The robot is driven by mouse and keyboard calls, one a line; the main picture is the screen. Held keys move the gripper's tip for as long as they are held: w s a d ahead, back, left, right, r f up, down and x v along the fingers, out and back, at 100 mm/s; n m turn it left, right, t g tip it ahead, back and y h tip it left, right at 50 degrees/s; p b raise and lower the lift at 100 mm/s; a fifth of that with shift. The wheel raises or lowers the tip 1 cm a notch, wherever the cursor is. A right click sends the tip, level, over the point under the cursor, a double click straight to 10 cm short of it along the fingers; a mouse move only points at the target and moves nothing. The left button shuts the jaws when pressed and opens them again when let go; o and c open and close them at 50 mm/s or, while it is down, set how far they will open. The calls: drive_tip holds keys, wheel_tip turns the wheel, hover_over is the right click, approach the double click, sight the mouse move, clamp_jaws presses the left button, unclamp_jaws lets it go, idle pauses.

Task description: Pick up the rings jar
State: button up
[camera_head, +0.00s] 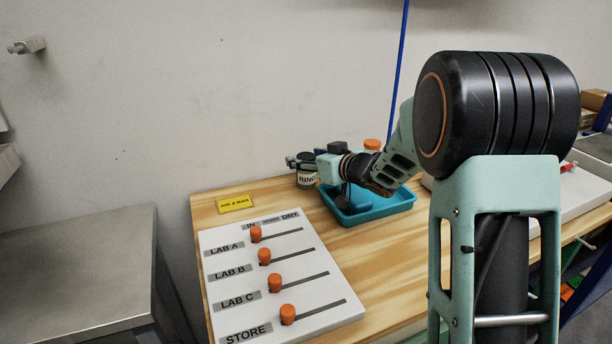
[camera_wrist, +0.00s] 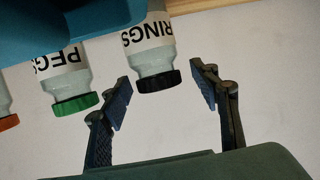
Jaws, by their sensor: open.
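The rings jar (camera_wrist: 153,62) is a clear jar with a black lid and a white label reading RINGS. In the wrist view it sits between the two fingers of my gripper (camera_wrist: 161,80), with a gap to each finger. My gripper is open and holds nothing. In the head view the rings jar (camera_head: 307,180) stands at the back of the wooden table, beside the blue tray, and my gripper (camera_head: 299,162) is at its top, hiding its lid.
The pegs jar (camera_wrist: 64,80) with a green lid is just left of the rings jar in the wrist view. The blue tray (camera_head: 372,213) holds an orange-lidded jar (camera_head: 371,145). A white slider board (camera_head: 300,262) and a yellow sign (camera_head: 236,203) occupy the table's left part. The wall is close behind.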

drive_tip(key=shift+w+a, duration=0.15)
drive_tip(key=shift+w, duration=0.15)
drive_tip(key=shift+c, duration=0.4)
drive_tip(key=c, duration=1.2)
